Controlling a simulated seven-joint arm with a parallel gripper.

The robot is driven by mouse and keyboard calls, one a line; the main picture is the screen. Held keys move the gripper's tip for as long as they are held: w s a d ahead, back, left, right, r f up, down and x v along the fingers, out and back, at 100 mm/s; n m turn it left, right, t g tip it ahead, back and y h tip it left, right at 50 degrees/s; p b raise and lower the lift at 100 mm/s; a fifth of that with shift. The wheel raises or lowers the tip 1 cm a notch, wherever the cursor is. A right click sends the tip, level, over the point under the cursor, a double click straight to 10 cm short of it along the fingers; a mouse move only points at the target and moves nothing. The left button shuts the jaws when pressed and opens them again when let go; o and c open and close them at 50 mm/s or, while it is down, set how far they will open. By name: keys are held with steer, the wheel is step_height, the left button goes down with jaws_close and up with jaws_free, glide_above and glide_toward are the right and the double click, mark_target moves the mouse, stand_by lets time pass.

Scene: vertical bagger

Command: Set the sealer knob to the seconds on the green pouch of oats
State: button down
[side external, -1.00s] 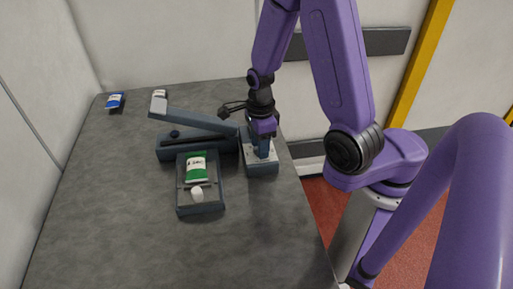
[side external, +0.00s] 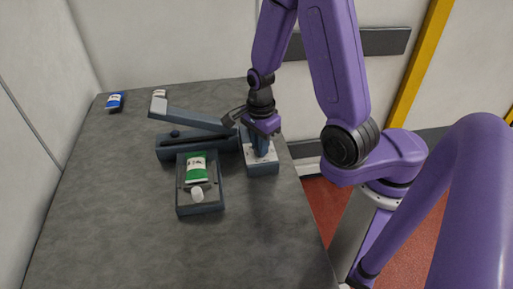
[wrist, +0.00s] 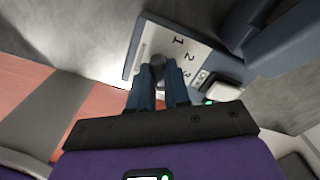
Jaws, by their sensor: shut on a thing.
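The sealer (side external: 195,145) stands on the bench with its long arm raised. The control box (side external: 261,164) is at its right end. My gripper (side external: 261,148) points down over this box. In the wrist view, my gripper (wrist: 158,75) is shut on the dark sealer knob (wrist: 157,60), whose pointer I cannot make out. The pale dial plate (wrist: 176,45) shows 1, 2 and 3 beside the knob. The green pouch of oats (side external: 196,168) lies in a tray in front of the sealer. Its white label has dark print too small to read surely.
The tray (side external: 201,209) also holds a round white piece (side external: 197,194). A blue pouch (side external: 115,102) and another pale-labelled pouch (side external: 159,94) are at the back left. A green light (wrist: 208,102) shows beside the dial. The front bench is clear.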

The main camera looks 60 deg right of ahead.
steer(key=shift+n, duration=1.9)
steer(key=c, duration=0.9)
jaws_free()
steer(key=shift+r, duration=0.1)
steer(key=shift+r, duration=2.4)
step_height(320, 180, up, 18)
steer(key=shift+f, duration=0.25)
